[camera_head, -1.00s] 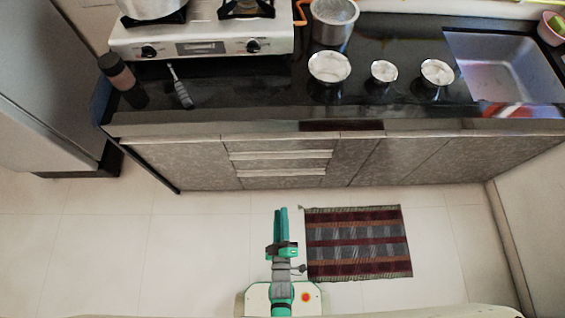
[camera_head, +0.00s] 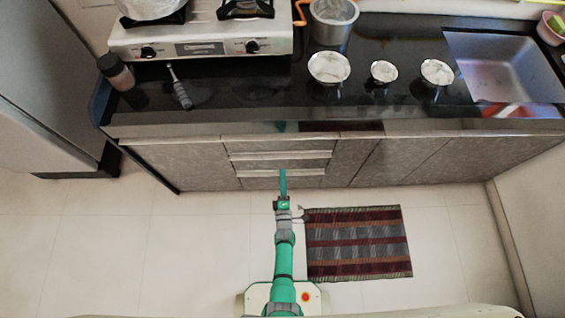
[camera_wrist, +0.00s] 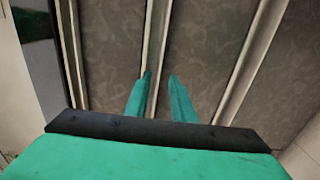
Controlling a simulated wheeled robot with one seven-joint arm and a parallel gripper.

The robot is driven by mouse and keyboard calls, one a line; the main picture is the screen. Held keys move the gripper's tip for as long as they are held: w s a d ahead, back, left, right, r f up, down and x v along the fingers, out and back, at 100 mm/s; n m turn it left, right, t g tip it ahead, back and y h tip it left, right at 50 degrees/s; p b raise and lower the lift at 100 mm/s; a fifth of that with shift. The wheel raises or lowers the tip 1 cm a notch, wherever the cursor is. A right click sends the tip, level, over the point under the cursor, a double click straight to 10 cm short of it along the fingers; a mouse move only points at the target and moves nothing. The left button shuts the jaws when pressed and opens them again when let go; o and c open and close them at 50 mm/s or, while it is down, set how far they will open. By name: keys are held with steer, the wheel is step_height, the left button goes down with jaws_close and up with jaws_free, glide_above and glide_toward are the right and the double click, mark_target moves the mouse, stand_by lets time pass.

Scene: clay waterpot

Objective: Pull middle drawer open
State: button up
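The middle drawer (camera_head: 300,163) is a grey-brown patterned front in a stack of drawers under the counter, with pale handle strips along the fronts. It looks closed. My gripper (camera_head: 282,172) is in front of the stack and hides part of it. In the wrist view the drawers appear turned sideways. There my gripper (camera_wrist: 160,76) has its two green fingers apart, with a pale strip (camera_wrist: 157,45) lying in line with the gap between the fingertips. The middle drawer front (camera_wrist: 205,45) is to the right of that strip. Contact cannot be told.
A striped mat (camera_head: 358,243) lies on the floor right of my arm. The black counter (camera_head: 225,90) overhangs the drawers and carries a stove (camera_head: 200,35), steel bowls (camera_head: 329,68) and a sink (camera_head: 505,65). Open floor (camera_head: 160,240) lies to the left.

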steer(key=w, duration=0.7)
jaws_close()
stand_by(1.4)
